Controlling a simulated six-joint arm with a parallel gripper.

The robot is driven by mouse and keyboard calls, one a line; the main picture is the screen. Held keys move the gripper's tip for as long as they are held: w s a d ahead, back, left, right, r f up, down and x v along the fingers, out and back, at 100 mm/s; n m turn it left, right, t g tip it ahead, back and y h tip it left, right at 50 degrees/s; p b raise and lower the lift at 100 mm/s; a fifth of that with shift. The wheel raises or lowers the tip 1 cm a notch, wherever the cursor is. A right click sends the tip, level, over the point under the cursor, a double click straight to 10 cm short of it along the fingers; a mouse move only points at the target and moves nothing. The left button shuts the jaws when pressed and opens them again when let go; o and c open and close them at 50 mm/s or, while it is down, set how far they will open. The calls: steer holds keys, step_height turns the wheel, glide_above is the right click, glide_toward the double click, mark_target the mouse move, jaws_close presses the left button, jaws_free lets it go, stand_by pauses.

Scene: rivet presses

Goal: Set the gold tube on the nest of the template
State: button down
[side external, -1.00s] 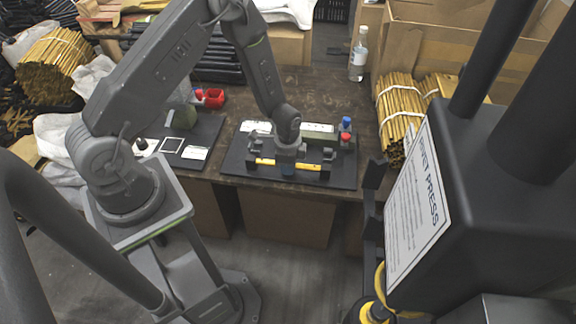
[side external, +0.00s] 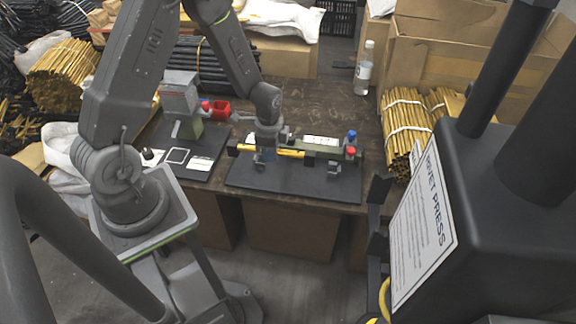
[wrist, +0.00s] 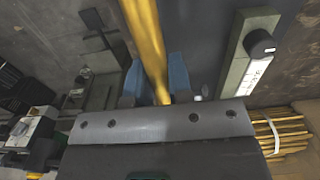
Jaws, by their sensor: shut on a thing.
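My gripper (side external: 265,156) is shut on the gold tube (side external: 288,153), near the middle of its visible length. In the wrist view the tube (wrist: 147,42) runs between my two blue fingertips (wrist: 155,80). The tube is roughly level above the dark board (side external: 290,184) on the bench; dark pieces show near both its ends. I cannot tell whether it touches anything beneath it. A green block (side external: 320,142) with a white label stands at the board's back. The template's nest cannot be made out clearly, as my gripper and the tube cover part of that area.
A second dark board (side external: 198,165) with a white square outline lies to the left, with a grey device (side external: 180,92) and a red bin (side external: 219,109) behind. Bundled gold tubes (side external: 405,125) and a bottle (side external: 364,68) are at the right. The board's front is clear.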

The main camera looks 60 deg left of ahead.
steer(key=s+a+r, duration=0.2)
steer(key=a+r, duration=0.1)
steer(key=a, duration=0.2)
glide_above(297, 167)
step_height(297, 167, down, 7)
steer(key=shift+a+r, duration=0.1)
steer(key=shift+r, duration=0.05)
steer(key=shift+f, duration=2)
steer(key=shift+f, duration=0.2)
steer(key=c, duration=1)
jaws_free()
steer(key=shift+c, duration=0.2)
steer(key=shift+r, duration=0.1)
